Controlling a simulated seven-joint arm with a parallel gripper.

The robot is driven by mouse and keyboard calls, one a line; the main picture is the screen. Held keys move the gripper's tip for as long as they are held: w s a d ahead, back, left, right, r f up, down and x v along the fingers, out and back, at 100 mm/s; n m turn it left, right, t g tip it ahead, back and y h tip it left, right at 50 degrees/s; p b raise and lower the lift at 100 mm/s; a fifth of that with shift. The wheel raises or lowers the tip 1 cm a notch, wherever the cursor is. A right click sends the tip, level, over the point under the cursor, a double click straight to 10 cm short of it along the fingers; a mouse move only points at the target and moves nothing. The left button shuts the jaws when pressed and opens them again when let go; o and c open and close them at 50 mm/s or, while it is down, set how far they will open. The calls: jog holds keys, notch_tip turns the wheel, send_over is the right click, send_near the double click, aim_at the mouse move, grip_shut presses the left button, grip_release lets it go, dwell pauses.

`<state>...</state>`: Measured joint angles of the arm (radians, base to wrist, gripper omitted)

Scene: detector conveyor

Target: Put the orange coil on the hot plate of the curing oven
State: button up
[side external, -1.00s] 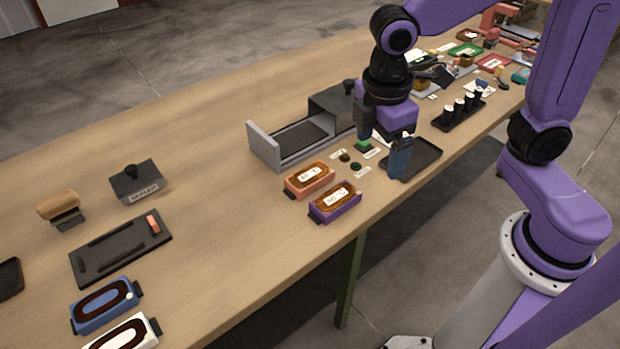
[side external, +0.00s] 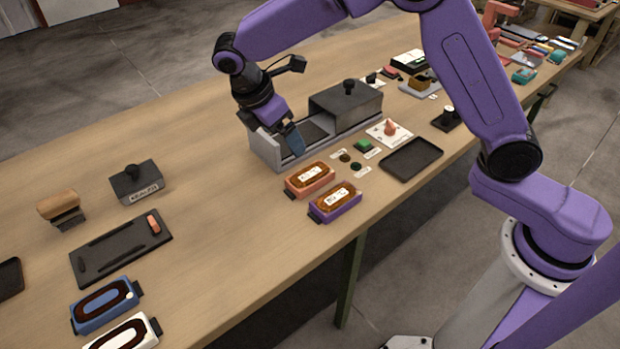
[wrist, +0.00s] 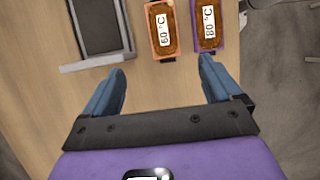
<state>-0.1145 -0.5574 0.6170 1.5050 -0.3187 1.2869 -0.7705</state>
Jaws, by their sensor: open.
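The orange coil (side external: 311,180), a small orange block with a brown oval winding and white label, lies on the table in front of the curing oven. In the wrist view the orange coil (wrist: 160,29) is beyond my fingertips, between the oven and a purple coil (wrist: 207,24). The curing oven has a dark cover with a knob (side external: 347,103) at its right. Its dark hot plate (side external: 313,131) is uncovered and looks empty, partly hidden by my fingers; it also shows in the wrist view (wrist: 99,27). My gripper (wrist: 161,67) is open and empty, above the oven's left end.
The purple coil (side external: 335,203) lies close to the orange one. A green button (side external: 363,146), small knobs and labels lie to their right, then a black tray (side external: 411,158). A black stamp-like block (side external: 137,182) stands left. Table between it and the oven is clear.

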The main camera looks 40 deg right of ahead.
send_over(309, 175)
jog(key=a, duration=0.3)
jog(key=f, duration=0.9)
jog(key=shift+w+d+f, duration=0.25)
jog(key=shift+w+f, duration=0.05)
jog(key=shift+f, duration=0.05)
jog(key=shift+s+x, duration=0.2)
jog(key=shift+x, duration=1.15)
jog(key=shift+s+x, duration=0.15)
jog(key=shift+x, duration=1.2)
jog(key=shift+r, duration=0.1)
jog(key=c, duration=1.4)
jog(key=shift+c, duration=0.2)
